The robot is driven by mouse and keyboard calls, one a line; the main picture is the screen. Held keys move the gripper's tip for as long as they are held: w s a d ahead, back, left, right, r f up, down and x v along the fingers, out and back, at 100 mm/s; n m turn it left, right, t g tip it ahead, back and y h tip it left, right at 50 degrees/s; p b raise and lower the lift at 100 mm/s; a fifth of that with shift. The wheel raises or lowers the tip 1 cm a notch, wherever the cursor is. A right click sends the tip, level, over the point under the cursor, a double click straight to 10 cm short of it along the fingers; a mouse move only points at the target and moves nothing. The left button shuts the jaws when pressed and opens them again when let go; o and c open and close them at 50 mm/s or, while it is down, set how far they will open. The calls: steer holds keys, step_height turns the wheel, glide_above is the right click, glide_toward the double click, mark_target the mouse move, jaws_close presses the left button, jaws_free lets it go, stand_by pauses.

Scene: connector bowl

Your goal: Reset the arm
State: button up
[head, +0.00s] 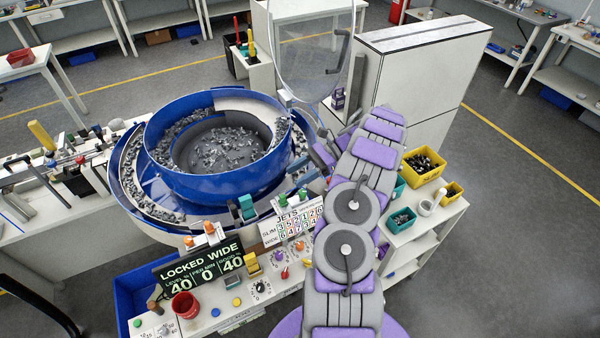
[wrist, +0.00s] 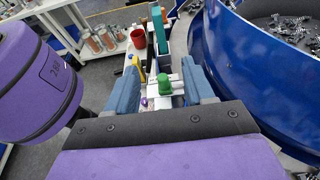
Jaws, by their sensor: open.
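My arm reaches forward over the right part of the control bench in the head view. My gripper (wrist: 160,88) shows in the wrist view with its two blue fingers spread apart. No object is held between the fingers. A green knob (wrist: 172,84) shows in the gap, beyond the fingers. The large blue bowl (head: 205,185) full of small metal connectors stands left of my arm in the head view. Its blue wall (wrist: 255,70) fills the right side of the wrist view, close to the right finger. In the head view the gripper's fingers are hard to make out.
The bench carries a black "LOCKED WIDE" display (head: 203,268), a red cup (head: 185,305), a white "JETS" board (head: 291,222) and several knobs. A yellow bin (head: 424,165) of parts stands right of my arm. A tall white cabinet (head: 425,75) stands behind. Grey floor lies open at the right.

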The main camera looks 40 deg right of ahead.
stand_by(0.4)
steer(key=s+a+r+n+g+h+b, duration=0.1)
steer(key=a+r+n+g+h+b, duration=0.3)
steer(key=a, duration=0.8)
steer(key=s+a+r+n+g+b, duration=0.25)
steer(key=a+r+n, duration=0.3)
steer(key=a, duration=0.75)
steer(key=s+a+f+n+h+b, duration=0.15)
steer(key=s+a+n+h, duration=0.25)
steer(key=s, duration=0.5)
steer(key=s+a+f+n+h+b, duration=0.1)
steer(key=s+a+n+h+b, duration=0.3)
steer(key=s, duration=0.4)
steer(key=s+d+f+n+h, duration=0.1)
steer(key=s+f+n, duration=0.2)
steer(key=s, duration=0.4)
steer(key=shift+d+f+n+t+h+b, duration=0.15)
steer(key=shift+d+n+t+h+b, duration=0.2)
steer(key=shift+d+h, duration=0.05)
steer(key=shift+c, duration=0.4)
